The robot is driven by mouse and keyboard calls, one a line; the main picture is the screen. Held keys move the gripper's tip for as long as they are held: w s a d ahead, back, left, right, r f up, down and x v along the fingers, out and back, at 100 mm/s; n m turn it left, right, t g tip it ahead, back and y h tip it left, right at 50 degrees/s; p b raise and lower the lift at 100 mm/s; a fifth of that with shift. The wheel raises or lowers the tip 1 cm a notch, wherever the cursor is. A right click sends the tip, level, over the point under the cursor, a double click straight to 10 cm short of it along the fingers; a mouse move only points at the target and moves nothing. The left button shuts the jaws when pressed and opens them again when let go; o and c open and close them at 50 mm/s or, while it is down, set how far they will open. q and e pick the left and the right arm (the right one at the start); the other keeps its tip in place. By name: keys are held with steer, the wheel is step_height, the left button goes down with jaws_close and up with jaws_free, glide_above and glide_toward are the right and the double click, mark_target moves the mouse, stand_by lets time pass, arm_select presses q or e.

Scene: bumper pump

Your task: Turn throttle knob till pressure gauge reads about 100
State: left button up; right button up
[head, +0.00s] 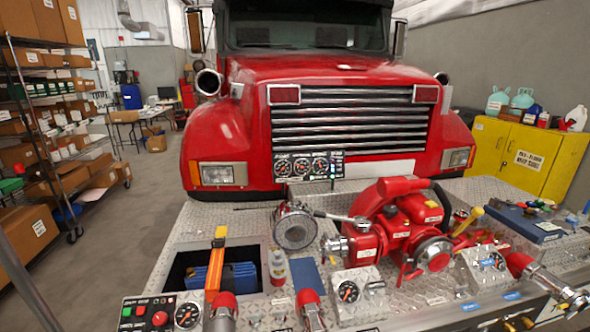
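A black control panel (135,321) at the bottom left carries small coloured buttons and a round red knob (159,318). A round gauge (187,315) sits beside it; its reading is too small to tell. Another gauge (348,291) is on a metal plate with a small silver handle (375,287). A dark panel with three gauges (303,167) stands in front of the truck grille. The labels are too small to read, so I cannot tell which knob is the throttle or which gauge shows pressure. Neither of my grippers shows in this view.
A red pump (405,232) stands on the diamond-plate bumper (255,215) of a red truck (330,85). Red-capped fittings (310,303) rise at the front edge. An open bin (180,268) holds blue items and an orange-yellow tool. A yellow cabinet (525,158) stands right, shelves left.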

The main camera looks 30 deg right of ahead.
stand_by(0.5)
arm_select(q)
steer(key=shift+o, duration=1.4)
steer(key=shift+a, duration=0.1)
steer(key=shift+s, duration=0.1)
